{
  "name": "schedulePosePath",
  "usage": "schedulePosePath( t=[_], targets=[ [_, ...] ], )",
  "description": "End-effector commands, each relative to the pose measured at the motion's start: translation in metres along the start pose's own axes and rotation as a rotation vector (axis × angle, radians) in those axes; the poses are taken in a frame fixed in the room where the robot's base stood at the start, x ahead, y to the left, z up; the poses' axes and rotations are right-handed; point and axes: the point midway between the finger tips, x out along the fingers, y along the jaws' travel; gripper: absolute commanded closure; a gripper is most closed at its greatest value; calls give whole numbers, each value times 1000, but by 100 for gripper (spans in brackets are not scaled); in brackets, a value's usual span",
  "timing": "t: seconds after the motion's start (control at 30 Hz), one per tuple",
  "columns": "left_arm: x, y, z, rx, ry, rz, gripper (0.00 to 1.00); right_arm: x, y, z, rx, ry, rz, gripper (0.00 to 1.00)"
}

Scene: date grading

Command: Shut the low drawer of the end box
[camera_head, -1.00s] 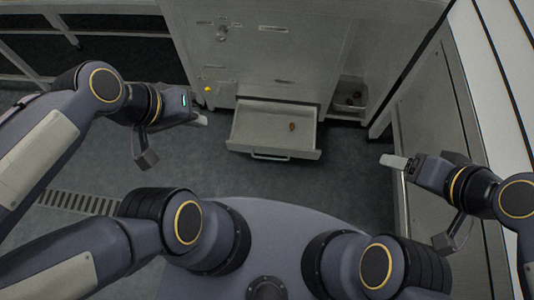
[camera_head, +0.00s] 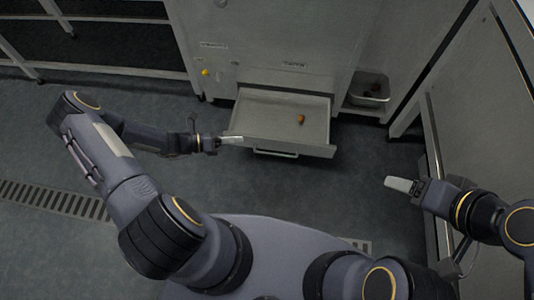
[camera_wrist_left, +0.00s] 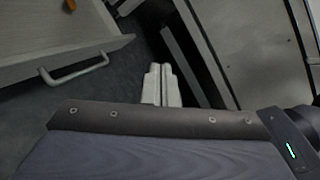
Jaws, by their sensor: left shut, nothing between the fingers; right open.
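The low drawer (camera_head: 262,125) of the grey end box (camera_head: 270,40) stands pulled out, with one orange-brown date (camera_head: 300,119) inside. Its bar handle (camera_head: 276,153) is on the front face. The drawer also shows at the upper left in the left wrist view (camera_wrist_left: 60,45), with its handle (camera_wrist_left: 73,68) close by. My left gripper (camera_head: 240,140) is shut and empty, at the drawer's left front corner; I cannot tell whether it touches. Its closed fingers show in the left wrist view (camera_wrist_left: 161,84), to the right of the handle. My right gripper (camera_head: 388,182) is open, right of the drawer and apart from it.
A small bin (camera_head: 369,88) with dark contents sits in a recess right of the drawer. A grey panel (camera_head: 480,110) stands on the right. A floor grate (camera_head: 50,197) lies at left. The floor before the drawer is clear.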

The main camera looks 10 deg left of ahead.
Motion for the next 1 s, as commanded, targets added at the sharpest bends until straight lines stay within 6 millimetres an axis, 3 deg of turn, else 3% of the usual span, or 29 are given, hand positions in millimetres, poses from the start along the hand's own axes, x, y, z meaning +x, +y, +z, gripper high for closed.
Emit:
schedulePosePath(
  t=[0.03, 0.1, 0.23, 0.37, 0.5, 0.67, 1.0],
  targets=[
    [11, 34, -35, -134, -83, 2, 100, 20, 9, 10, 0, 0, 0, 29],
    [21, 63, -65, -302, -189, 5, 100, 31, 14, 16, 0, 0, 0, 29],
    [37, 101, -108, -550, -354, 1, 100, 46, 21, 23, 0, 0, 0, 29],
    [47, 119, -132, -695, -453, -6, 100, 53, 24, 27, 0, 0, 0, 29],
    [53, 125, -137, -744, -486, -11, 100, 54, 25, 27, 0, 0, 0, 29],
    [71, 127, -129, -745, -486, -13, 100, 57, 26, 29, 0, 0, 0, 29],
    [136, 139, -100, -742, -482, -14, 100, 70, 32, 35, 0, 0, 0, 29]
  ],
)
